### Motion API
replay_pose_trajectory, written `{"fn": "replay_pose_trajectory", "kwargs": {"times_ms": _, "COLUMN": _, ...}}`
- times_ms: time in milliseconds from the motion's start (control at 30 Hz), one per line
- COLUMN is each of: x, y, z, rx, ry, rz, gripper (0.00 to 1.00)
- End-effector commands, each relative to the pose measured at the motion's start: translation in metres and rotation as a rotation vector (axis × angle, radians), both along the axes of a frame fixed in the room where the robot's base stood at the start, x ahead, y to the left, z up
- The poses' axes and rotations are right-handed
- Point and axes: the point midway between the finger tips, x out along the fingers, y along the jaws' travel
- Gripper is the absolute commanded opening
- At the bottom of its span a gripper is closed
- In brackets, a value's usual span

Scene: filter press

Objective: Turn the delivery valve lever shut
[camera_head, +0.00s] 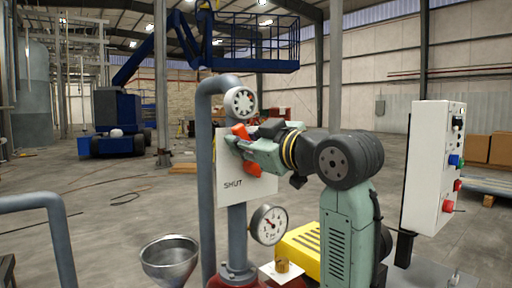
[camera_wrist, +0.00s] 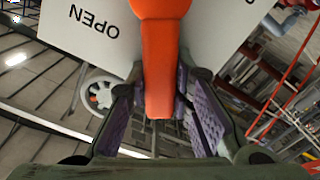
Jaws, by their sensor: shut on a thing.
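The delivery valve lever is orange-red and shows in the wrist view (camera_wrist: 158,60), running down between my fingers. In the head view, orange-red parts (camera_head: 251,169) show above and below my gripper (camera_head: 252,147), which hides the middle. My gripper is shut on the lever, with a purple-padded finger on each side of it in the wrist view (camera_wrist: 158,95). A white sign plate (camera_head: 262,187) behind the lever reads SHUT at its lower left. The wrist view shows OPEN on a white plate (camera_wrist: 85,30). The lever's exact angle is hard to tell.
A pressure gauge (camera_head: 268,225) and a metal funnel (camera_head: 169,258) sit below. A white control box (camera_head: 432,165) with buttons stands at right.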

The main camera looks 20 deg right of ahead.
Motion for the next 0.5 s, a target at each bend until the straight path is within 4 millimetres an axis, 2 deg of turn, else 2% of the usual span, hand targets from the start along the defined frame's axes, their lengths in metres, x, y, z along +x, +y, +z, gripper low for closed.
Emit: {"fn": "replay_pose_trajectory", "kwargs": {"times_ms": 500, "x": -0.008, "y": 0.021, "z": -0.025, "rx": -0.463, "ry": -0.167, "rz": -0.003, "gripper": 0.00}}
